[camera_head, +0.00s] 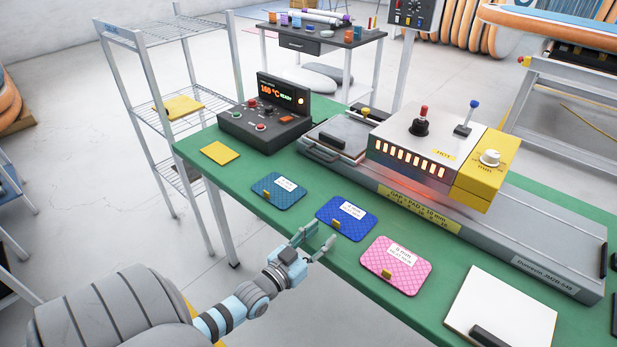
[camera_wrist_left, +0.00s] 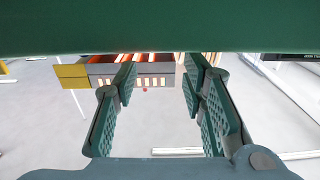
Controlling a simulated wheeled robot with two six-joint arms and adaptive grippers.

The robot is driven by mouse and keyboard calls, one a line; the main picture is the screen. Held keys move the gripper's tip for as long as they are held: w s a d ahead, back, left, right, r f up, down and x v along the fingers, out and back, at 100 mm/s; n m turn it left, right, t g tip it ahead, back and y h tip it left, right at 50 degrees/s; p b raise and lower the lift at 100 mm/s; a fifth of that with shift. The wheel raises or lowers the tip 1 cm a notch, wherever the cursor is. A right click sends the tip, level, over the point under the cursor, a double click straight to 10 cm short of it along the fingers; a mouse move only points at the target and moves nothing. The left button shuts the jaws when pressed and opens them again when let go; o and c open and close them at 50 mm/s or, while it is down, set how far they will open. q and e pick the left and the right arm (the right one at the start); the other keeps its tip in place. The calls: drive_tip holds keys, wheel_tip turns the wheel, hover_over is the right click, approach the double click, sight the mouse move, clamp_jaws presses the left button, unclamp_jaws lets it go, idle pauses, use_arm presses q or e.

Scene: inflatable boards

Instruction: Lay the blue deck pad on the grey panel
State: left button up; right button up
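The deep blue deck pad (camera_head: 338,211) lies flat on the green table, with a white label and a small yellow tab. A teal-blue pad (camera_head: 272,186) and a pink pad (camera_head: 402,262) lie on either side of it. A flat grey plate (camera_head: 342,132) sits at the left end of the heated machine; I cannot tell if it is the grey panel. My left gripper (camera_head: 322,236) is at the table's near edge, just short of the blue pad. Its fingers stand apart and empty in the left wrist view (camera_wrist_left: 160,80). My right gripper is not in view.
The machine (camera_head: 410,150) with glowing slots stands behind the pads, beside a control box (camera_head: 262,125) reading 160 °C. A pale board (camera_head: 500,305) with a dark handle lies at the lower right. A yellow pad (camera_head: 220,152) lies at the left corner.

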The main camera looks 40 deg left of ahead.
use_arm(q)
drive_tip(key=s+d+f+g, duration=0.2)
drive_tip(key=s+f+g, duration=0.4)
drive_tip(key=s+f, duration=0.8)
drive_tip(key=s+d+f+g, duration=0.2)
drive_tip(key=s+f+g, duration=0.5)
drive_tip(key=s+f, duration=0.7)
wheel_tip(320, 180, down, 5)
drive_tip(key=shift+f+y+p, duration=0.15)
drive_tip(key=shift+y+p, duration=0.15)
drive_tip(key=shift+y, duration=0.1)
drive_tip(key=s+d+f+g, duration=0.1)
drive_tip(key=s, duration=0.2)
drive_tip(key=s+d+f+g, duration=0.1)
drive_tip(key=s, duration=0.3)
drive_tip(key=s+d+f+g, duration=0.1)
drive_tip(key=s+d, duration=0.1)
drive_tip(key=s, duration=0.1)
drive_tip(key=shift+s+f+g, duration=0.25)
drive_tip(key=shift+g, duration=0.15)
drive_tip(key=shift+c, duration=1.2)
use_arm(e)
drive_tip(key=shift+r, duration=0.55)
use_arm(q)
drive_tip(key=shift+a, duration=0.1)
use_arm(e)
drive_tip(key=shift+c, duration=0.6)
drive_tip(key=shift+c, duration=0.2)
